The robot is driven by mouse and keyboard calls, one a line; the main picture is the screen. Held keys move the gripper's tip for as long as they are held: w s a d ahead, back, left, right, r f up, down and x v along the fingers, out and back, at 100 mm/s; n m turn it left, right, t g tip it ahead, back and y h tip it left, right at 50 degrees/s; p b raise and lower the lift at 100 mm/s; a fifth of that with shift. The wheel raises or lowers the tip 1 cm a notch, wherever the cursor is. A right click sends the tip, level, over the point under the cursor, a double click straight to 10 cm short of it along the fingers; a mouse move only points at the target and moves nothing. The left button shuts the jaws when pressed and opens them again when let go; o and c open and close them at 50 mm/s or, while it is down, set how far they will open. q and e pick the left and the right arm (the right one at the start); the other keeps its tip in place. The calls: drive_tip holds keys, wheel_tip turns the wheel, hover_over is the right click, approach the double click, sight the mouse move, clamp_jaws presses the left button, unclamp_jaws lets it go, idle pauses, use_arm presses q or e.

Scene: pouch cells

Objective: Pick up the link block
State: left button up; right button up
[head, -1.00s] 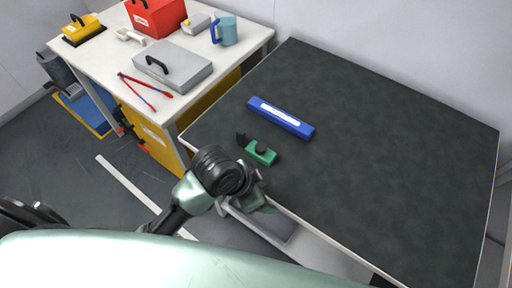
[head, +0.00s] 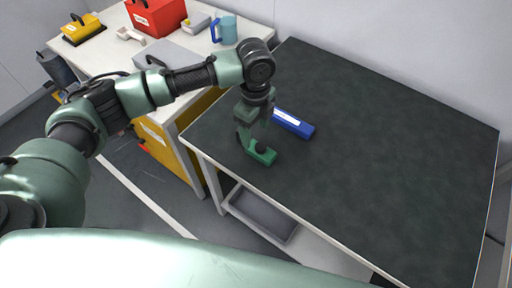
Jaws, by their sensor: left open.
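A small green block with a black round knob (head: 262,154), which looks like the link block, lies near the left corner of the dark-topped table (head: 370,160). My left gripper (head: 253,128) points down just above and behind the block in the head view. Its fingers are open, and I see nothing between them. The gripper hides the block's back end in part; I cannot tell whether the fingers touch it. My right gripper is out of view.
A blue bar with a white label (head: 292,123) lies close behind the block, its left end hidden by my gripper. The dark table's right side is clear.

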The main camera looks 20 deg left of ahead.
sight(255, 146)
use_arm(q)
wheel_tip(255, 146, down, 7)
drive_tip(key=shift+a+f+p, duration=0.1)
drive_tip(key=shift+p, duration=0.6)
clamp_jaws()
drive_tip(key=shift+w+r, duration=0.1)
drive_tip(key=shift+r, duration=0.1)
